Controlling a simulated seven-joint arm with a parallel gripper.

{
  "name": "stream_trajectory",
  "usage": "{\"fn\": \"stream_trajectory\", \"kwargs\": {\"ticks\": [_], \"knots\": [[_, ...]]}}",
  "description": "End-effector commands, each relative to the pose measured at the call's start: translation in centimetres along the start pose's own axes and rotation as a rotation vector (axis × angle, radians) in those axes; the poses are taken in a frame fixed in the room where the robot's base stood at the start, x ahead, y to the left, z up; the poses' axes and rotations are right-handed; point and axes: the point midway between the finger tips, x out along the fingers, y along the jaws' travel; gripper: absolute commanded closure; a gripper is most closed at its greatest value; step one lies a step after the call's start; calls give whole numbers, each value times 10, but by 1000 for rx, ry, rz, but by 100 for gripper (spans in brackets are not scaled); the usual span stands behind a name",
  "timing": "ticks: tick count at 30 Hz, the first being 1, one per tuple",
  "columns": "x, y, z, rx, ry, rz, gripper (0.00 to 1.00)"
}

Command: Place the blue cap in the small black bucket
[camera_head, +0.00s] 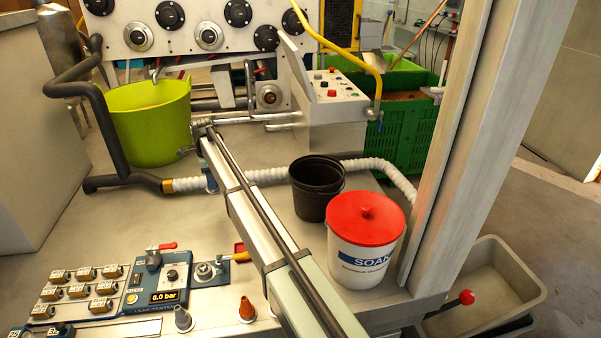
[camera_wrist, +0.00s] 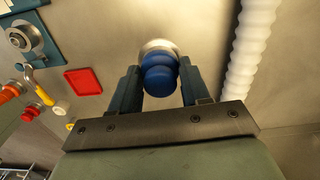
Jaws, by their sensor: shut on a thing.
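My gripper (camera_wrist: 158,84) shows in the wrist view, with its two dark blue-grey fingers on either side of the blue cap (camera_wrist: 160,72). It is shut on the cap, which looks rounded and stepped. A pale metal ring (camera_wrist: 158,46) shows just behind the cap; I cannot tell whether they touch. The small black bucket (camera_head: 312,198) stands upright on the bench in the head view, just right of a long diagonal bar. It is open at the top, with a dark inside.
A white bucket with a red lid (camera_head: 366,218) stands in front and right of the black bucket. A white ribbed hose (camera_head: 268,174) runs behind it. A green-yellow tub (camera_head: 150,125) is at the back left. A grey post (camera_head: 455,150) rises at right.

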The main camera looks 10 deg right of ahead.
Motion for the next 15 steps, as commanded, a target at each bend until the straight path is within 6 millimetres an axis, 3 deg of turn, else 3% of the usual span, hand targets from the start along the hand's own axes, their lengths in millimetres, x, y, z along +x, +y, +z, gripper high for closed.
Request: {"fn": "stream_trajectory", "kwargs": {"ticks": [9,13,15], "knots": [[-74,-1,0,0,-1,-3,88],[-95,-1,0,0,-1,-2,88],[-96,1,-13,20,0,-1,88]]}}
